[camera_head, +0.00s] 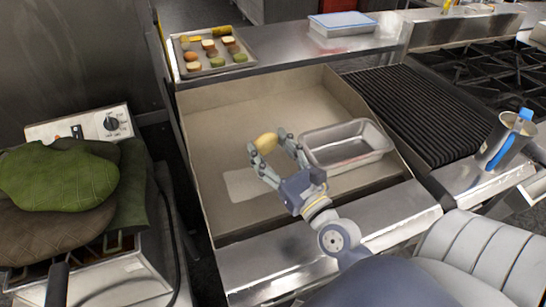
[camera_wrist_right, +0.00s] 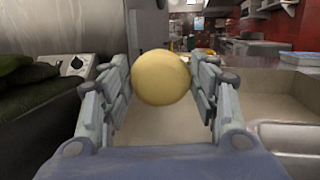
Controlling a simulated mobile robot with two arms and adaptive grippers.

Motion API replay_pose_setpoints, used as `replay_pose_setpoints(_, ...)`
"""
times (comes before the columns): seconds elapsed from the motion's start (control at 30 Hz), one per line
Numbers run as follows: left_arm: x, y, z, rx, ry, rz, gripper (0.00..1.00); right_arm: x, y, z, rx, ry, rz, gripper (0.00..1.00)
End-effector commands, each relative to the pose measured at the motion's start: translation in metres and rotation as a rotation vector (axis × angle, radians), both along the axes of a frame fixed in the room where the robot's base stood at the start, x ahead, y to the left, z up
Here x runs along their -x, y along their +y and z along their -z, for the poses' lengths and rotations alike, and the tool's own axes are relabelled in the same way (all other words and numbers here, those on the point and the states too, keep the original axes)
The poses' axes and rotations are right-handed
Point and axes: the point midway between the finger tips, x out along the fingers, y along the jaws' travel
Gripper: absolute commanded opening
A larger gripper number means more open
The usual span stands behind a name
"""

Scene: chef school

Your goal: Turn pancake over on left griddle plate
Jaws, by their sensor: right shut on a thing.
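My right gripper (camera_head: 277,160) is above the griddle plate (camera_head: 215,120), a wide beige surface with raised walls. It is shut on a yellow round thing (camera_head: 266,143), which sits between the fingertips. In the right wrist view the yellow round thing (camera_wrist_right: 161,77) shows a smooth, round face between both fingers (camera_wrist_right: 163,85). I cannot tell for sure whether it is the pancake; no other pancake shows on the plate. A pale rectangular patch (camera_head: 240,186) lies on the plate left of my gripper. My left gripper is not in view.
A metal pan (camera_head: 345,145) stands on the plate's right side. A tray (camera_head: 214,65) of small food pieces sits on the back ledge, near a blue-lidded container (camera_head: 342,24). A ribbed grill (camera_head: 410,115) lies to the right. Green cloths (camera_head: 58,178) cover the appliance at left.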

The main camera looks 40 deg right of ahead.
Motion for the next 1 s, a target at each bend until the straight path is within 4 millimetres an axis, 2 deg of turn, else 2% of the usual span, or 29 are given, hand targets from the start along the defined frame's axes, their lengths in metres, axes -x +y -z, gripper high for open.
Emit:
replay_pose_setpoints(0.03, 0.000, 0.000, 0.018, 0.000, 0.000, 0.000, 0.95, -0.001, 0.001, 0.010, -0.010, -0.034, 0.036, 0.30)
replay_pose_setpoints(0.4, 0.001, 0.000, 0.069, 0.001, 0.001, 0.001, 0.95, -0.004, 0.004, 0.015, -0.006, -0.204, 0.213, 0.30)
replay_pose_setpoints(0.6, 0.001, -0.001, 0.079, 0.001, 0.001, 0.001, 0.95, -0.004, 0.003, 0.027, -0.004, -0.202, 0.210, 0.30)
replay_pose_setpoints(0.97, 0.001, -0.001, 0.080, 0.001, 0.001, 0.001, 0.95, -0.004, 0.003, 0.028, -0.004, -0.200, 0.209, 0.30)
replay_pose_setpoints(1.0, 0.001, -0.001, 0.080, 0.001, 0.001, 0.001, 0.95, -0.004, 0.003, 0.028, -0.005, -0.200, 0.209, 0.64)
